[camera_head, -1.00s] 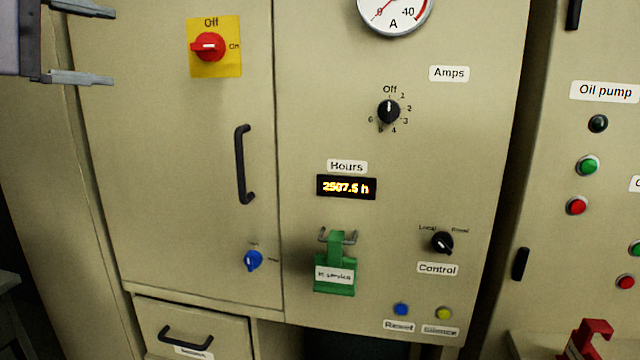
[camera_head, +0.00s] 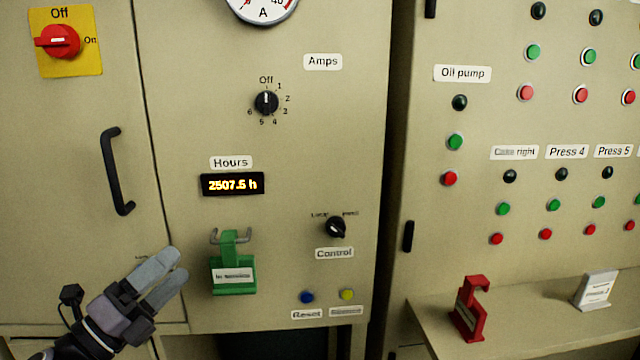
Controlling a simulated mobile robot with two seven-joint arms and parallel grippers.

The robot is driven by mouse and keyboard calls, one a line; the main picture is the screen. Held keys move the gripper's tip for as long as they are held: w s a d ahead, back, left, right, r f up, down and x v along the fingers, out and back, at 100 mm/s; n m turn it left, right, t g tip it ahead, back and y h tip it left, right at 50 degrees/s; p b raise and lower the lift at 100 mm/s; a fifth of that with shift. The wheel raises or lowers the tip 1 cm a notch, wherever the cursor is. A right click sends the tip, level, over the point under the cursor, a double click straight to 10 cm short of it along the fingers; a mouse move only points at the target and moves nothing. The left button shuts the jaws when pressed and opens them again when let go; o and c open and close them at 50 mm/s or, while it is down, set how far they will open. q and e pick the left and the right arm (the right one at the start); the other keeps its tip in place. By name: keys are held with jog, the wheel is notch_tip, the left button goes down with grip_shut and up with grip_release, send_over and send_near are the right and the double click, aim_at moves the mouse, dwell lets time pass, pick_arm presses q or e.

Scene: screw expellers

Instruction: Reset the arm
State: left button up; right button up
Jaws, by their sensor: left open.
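My left gripper (camera_head: 167,276) is in the lower left of the head view, in front of the beige cabinet (camera_head: 310,140). Its two grey fingers are apart with nothing between them, pointing up and to the right. The fingers are left of a green tag (camera_head: 233,270) marked "In service", which hangs on a grey double hook. My right gripper is not in view.
A red tag (camera_head: 468,308) and a white card (camera_head: 596,290) stand on a ledge (camera_head: 530,318) at lower right. A black door handle (camera_head: 116,170), red switch (camera_head: 58,41), control knob (camera_head: 336,227) and blue Reset button (camera_head: 307,297) stick out from the panels.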

pick_arm(q)
jog(key=s+f+n+y, duration=0.3)
jog(key=f+n+y, duration=0.1)
jog(key=f+n, duration=0.5)
jog(key=s+f+n+y, duration=0.3)
jog(key=f+n+y, duration=0.2)
jog(key=f+n, duration=0.4)
jog(key=s+d+f+n+g+y, duration=0.2)
jog(key=s+f+n+g, duration=0.5)
jog(key=s+f+n, duration=0.4)
jog(key=s+d+f, duration=0.1)
jog(key=s+f, duration=0.5)
jog(key=shift+f, duration=0.2)
